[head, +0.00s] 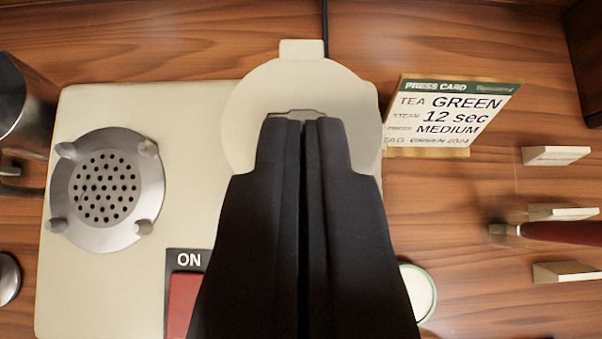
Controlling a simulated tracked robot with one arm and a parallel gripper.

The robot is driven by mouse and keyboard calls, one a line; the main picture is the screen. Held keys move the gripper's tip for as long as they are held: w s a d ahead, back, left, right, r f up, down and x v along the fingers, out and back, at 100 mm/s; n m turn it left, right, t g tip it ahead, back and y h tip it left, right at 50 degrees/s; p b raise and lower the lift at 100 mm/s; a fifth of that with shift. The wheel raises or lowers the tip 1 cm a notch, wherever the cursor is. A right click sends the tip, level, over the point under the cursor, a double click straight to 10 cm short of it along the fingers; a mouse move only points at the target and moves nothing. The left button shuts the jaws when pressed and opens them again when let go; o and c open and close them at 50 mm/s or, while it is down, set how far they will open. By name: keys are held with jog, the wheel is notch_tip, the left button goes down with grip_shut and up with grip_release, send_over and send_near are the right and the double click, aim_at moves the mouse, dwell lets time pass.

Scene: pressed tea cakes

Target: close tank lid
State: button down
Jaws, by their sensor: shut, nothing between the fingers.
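The tank lid (260,95) is a round cream disc with a small tab at its far edge. It lies flat in the picture at the top right of the cream steamer body (200,110). My gripper (300,122) is shut and empty, with its tips over the middle of the lid. It hides the lid's near part and whatever lies beneath. I cannot tell whether the fingertips touch the lid, or whether it is fully seated.
A perforated metal steam plate (105,190) sits on the left of the body, near a red ON switch (184,305). A press card (450,115) stands at right. Wooden rests (556,155) and a red-handled tool (560,232) are at far right. A metal jug (20,110) stands at left.

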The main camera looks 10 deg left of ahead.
jog(key=shift+f, duration=0.95)
jog(key=shift+f, duration=0.1)
